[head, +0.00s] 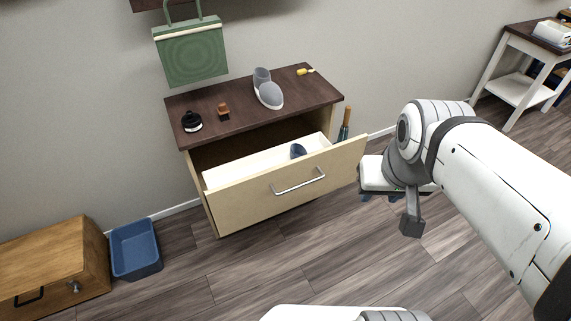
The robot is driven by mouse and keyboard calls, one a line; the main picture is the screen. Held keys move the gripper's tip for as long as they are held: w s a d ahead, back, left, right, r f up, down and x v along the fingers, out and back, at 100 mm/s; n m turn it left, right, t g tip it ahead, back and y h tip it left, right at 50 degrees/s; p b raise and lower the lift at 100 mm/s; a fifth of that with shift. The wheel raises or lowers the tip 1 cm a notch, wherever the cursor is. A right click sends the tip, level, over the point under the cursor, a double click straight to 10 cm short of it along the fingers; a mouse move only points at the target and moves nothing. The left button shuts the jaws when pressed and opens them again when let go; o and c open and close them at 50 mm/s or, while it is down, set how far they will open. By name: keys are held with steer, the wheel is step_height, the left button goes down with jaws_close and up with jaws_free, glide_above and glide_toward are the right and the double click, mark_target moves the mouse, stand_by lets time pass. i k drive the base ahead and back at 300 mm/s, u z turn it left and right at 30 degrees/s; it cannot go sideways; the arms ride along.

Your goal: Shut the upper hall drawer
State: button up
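The hall drawer (242,201) is pulled well out of the dark-topped cabinet (245,117). It has a pale wood front, a silver bar handle (298,183) and a white inside. A blue-grey rounded item (297,151) lies inside, partly hidden by the front panel. I see no second drawer front; the cabinet below is hidden by this one. My gripper (380,197) is just right of the drawer front's right end, apart from the handle.
A grey shoe (268,92), a black round item (191,121), a small brown item (223,111) and a yellow-handled tool (304,71) lie on the cabinet top. A green bag (191,55) hangs above. A blue bin (135,248) and wooden chest (55,267) stand left. Floor in front is clear.

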mark_target(244, 192)
steer(key=u, duration=0.4)
steer(key=i, duration=1)
steer(key=z, duration=1.05)
steer(key=k, duration=1.15)
steer(key=u, duration=0.35)
steer(key=i, duration=0.75)
